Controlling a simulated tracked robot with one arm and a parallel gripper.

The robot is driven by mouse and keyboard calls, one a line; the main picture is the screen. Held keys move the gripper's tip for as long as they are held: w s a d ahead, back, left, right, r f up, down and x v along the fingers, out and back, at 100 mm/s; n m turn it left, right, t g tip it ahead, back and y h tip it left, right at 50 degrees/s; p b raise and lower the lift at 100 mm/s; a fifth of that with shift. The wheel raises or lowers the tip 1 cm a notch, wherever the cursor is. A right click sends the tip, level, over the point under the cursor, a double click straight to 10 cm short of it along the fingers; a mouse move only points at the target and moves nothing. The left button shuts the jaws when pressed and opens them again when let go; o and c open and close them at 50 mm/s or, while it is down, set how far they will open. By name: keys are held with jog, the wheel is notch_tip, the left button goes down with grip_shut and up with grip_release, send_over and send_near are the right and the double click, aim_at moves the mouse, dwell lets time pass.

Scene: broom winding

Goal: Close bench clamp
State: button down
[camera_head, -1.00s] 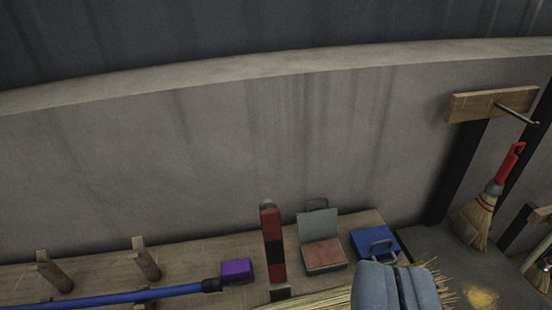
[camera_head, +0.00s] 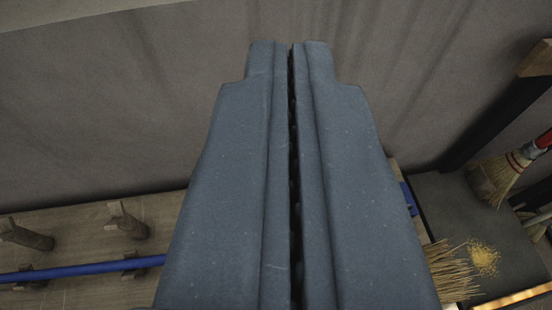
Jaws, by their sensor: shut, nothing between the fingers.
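My gripper (camera_head: 290,52) fills the middle of the view, its two grey fingers side by side with only a thin dark seam between them. It is shut with nothing held. It covers the middle part of the wooden bench (camera_head: 70,212). No bench clamp can be made out now; that stretch of bench is hidden behind the fingers. A small blue edge of a block (camera_head: 409,198) shows just right of the gripper. Whether the fingers touch anything cannot be told.
A blue broom handle (camera_head: 80,268) lies at the left, near wooden pegs (camera_head: 127,220). Broom bristles (camera_head: 455,270) stick out at the lower right. A small red-handled broom (camera_head: 500,178) hangs at the far right. A plain wall (camera_head: 120,110) stands behind.

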jog(key=w+a+f+n+g+p, duration=0.1)
jog(key=w+f+g+p, duration=0.8)
jog(key=w+f+p, duration=0.55)
notch_tip(320, 180, down, 16)
jog(key=n+g+p, duration=0.1)
jog(key=g+p, duration=0.3)
jog(key=p, duration=0.1)
jog(key=shift+w+g+p, duration=0.3)
jog(key=shift+g+p, duration=0.1)
jog(key=shift+d, duration=0.1)
